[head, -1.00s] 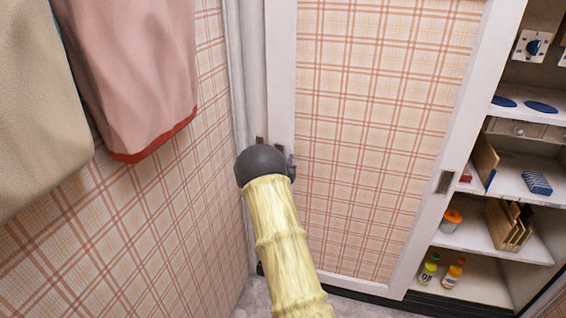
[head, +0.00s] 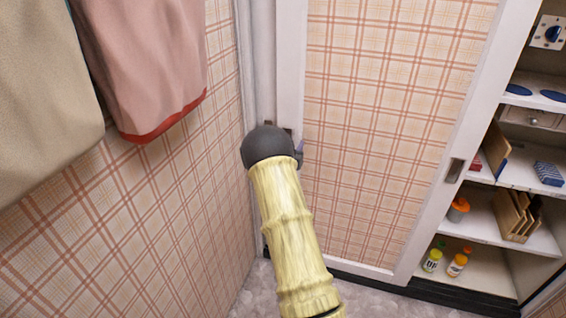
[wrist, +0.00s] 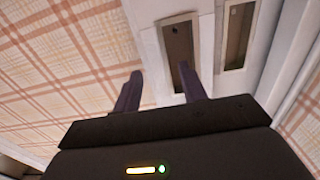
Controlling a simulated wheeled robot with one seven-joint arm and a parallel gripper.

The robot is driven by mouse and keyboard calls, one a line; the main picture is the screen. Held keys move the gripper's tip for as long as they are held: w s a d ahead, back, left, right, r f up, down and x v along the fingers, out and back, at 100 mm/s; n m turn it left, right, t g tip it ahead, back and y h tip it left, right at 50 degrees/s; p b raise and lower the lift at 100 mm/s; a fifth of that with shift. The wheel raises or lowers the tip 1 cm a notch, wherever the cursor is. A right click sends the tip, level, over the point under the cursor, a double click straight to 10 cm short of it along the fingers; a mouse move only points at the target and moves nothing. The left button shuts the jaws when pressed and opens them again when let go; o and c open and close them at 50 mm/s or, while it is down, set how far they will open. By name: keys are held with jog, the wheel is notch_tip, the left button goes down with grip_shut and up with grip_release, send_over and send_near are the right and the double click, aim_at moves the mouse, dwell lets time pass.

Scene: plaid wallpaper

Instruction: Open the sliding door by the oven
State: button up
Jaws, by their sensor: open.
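The sliding door (head: 375,130) is a plaid panel in a white frame, to the left of an open shelf section in the head view. It has a recessed handle (head: 455,170) on its right stile. In the wrist view, a recessed handle (wrist: 180,45) sits in a white stile beside the plaid panel, and a second recess (wrist: 238,36) is to its right. My gripper (wrist: 158,88) is open. Its right finger overlaps the lower end of the nearer recess, and its left finger is over the panel side. Contact cannot be told. In the head view, my dark wrist hides most of the gripper.
A plaid side wall (head: 150,220) with hanging pink (head: 145,60) and beige (head: 45,80) cloths stands close on the left. Open shelves (head: 515,240) on the right hold bottles, boxes and an orange-lidded jar. The floor (head: 350,300) shows below.

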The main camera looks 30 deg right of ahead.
jog(key=p+v, duration=0.1)
jog(key=v, duration=1.5)
jog(key=shift+s, duration=0.1)
jog(key=shift+r, duration=0.1)
